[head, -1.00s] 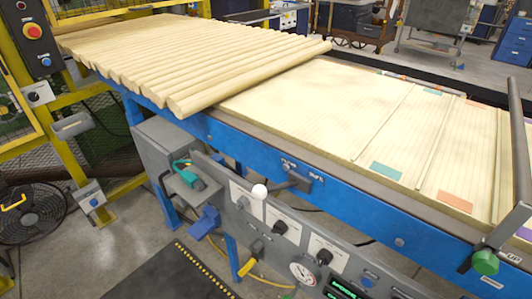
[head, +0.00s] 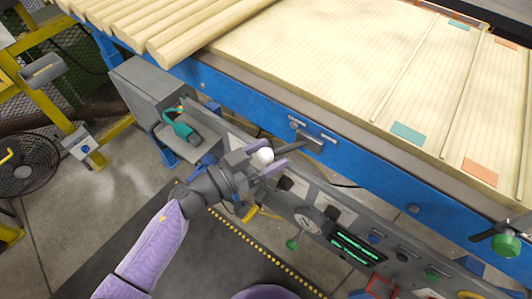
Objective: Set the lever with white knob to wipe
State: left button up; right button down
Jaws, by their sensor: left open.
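The lever (head: 292,147) is a dark bar that comes out from a pivot on the blue rail (head: 228,94) and ends in a white round knob (head: 264,155). Two small white labels are above the pivot, too small to read. My left gripper (head: 273,157) is open, with its purple fingers on either side of the white knob. I cannot tell whether the fingers touch it. My right gripper is not in view.
Below the lever is a grey control panel (head: 318,195) with dials, a gauge and a green display. A teal scanner-like tool (head: 180,127) sits on a grey shelf to the left. Wooden rods (head: 190,30) lie on the table above. A green knob (head: 505,245) is at right.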

pick_arm(q)
grip_shut()
dwell(0.3)
dwell(0.3)
